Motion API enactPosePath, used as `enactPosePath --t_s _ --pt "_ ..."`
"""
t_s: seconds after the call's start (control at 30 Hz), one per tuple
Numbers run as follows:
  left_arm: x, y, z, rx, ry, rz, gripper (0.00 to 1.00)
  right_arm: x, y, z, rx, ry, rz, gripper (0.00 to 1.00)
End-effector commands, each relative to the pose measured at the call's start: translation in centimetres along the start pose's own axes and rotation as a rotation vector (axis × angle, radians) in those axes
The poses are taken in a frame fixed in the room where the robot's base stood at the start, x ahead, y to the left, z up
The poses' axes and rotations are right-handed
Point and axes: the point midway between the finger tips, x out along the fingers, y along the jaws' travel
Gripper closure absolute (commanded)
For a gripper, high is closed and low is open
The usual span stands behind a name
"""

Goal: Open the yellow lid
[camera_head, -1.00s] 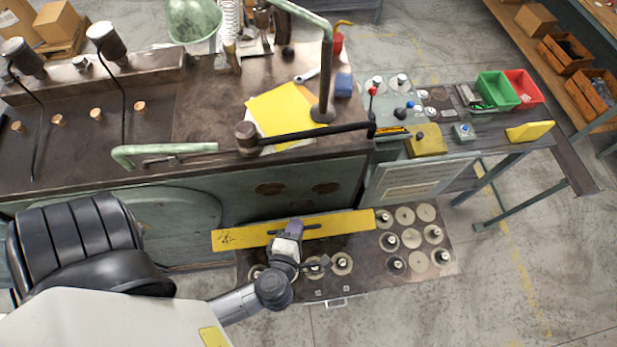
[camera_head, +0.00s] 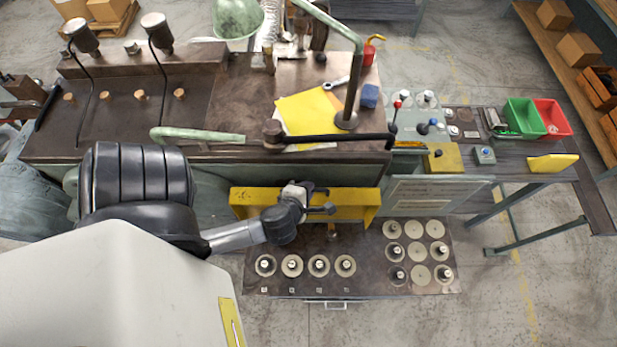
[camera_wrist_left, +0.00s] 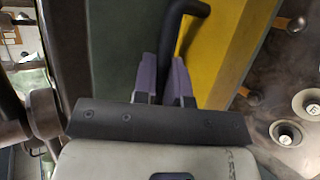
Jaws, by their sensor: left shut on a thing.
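The yellow lid (camera_head: 350,205) is at the back of the drawer-like box with the discs, close to the green machine front. It stands raised and tilted, with its end flange showing at the right. My left gripper (camera_head: 312,189) is at the lid's middle, shut on its dark bar handle. In the left wrist view the two purple fingers (camera_wrist_left: 165,78) are closed around the black handle (camera_wrist_left: 183,28), and the yellow lid (camera_wrist_left: 218,50) lies just behind it. The wrist hides part of the lid in the head view. My right gripper is not in view.
The box top (camera_head: 370,255) carries several discs and pegs. The machine bench (camera_head: 230,110) stands right behind the lid, with a black-gripped lever (camera_head: 340,137) along its front edge. A side table with a green bin (camera_head: 524,117) stands at the right. The floor in front is clear.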

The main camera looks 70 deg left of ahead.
Motion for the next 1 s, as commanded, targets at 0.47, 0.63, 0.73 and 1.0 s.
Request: enactPosePath --t_s 0.47,0.63,0.73,1.0 --pt "0.0 -0.2 -0.1 0.003 0.002 -0.003 0.78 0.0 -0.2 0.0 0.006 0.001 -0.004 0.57" --pt "-0.3 -0.2 -0.1 0.002 0.002 -0.002 0.78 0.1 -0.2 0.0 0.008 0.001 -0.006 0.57" --pt "-1.2 -0.3 -0.1 0.002 0.001 -0.002 0.78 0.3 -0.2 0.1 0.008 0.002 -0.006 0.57" --pt "-6.2 -0.4 -0.1 0.001 0.002 -0.005 0.78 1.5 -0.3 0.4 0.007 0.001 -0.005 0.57"
